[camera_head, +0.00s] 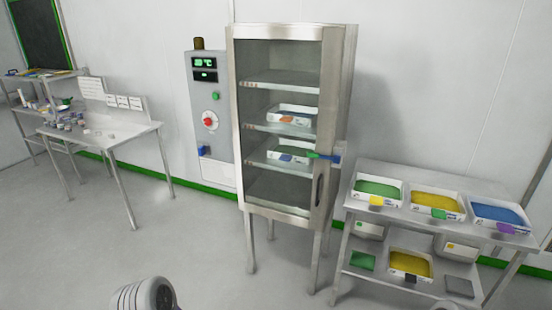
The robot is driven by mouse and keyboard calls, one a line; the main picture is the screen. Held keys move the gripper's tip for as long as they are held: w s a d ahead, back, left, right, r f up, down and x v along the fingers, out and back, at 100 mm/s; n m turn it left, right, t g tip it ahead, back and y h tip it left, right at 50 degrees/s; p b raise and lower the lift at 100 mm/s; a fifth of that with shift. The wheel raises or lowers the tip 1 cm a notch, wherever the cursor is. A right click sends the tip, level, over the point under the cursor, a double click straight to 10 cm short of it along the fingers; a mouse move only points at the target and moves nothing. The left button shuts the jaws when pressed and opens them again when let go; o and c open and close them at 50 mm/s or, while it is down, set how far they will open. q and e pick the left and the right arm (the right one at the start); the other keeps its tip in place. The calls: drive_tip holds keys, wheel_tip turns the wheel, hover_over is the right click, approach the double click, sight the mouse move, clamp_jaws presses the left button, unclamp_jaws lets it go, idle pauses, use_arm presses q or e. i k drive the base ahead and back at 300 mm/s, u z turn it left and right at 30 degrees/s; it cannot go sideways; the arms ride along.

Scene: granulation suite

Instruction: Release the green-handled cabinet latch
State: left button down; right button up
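The steel cabinet (235,120) stands against the back wall on tall legs, with shelves seen through its front. The latch (318,155) is a small green handle at the right edge of the cabinet front, about mid-height. A blue piece (331,159) sits just right of it. A dark vertical pull handle (319,188) is below the latch. The door looks closed, but I cannot tell how the latch is set. Neither gripper shows; only a rounded grey part of my arm is at the bottom left, well away from the latch.
A steel rack (385,172) with trays of green, yellow and blue material stands right of the cabinet. A control panel (208,150) with a red knob is on its left. A steel bench (95,142) is farther left. The floor in front is clear.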

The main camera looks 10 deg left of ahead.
sight(336, 160)
drive_tip(key=z, duration=0.3)
drive_tip(key=i, duration=1.05)
drive_tip(key=z, duration=0.7)
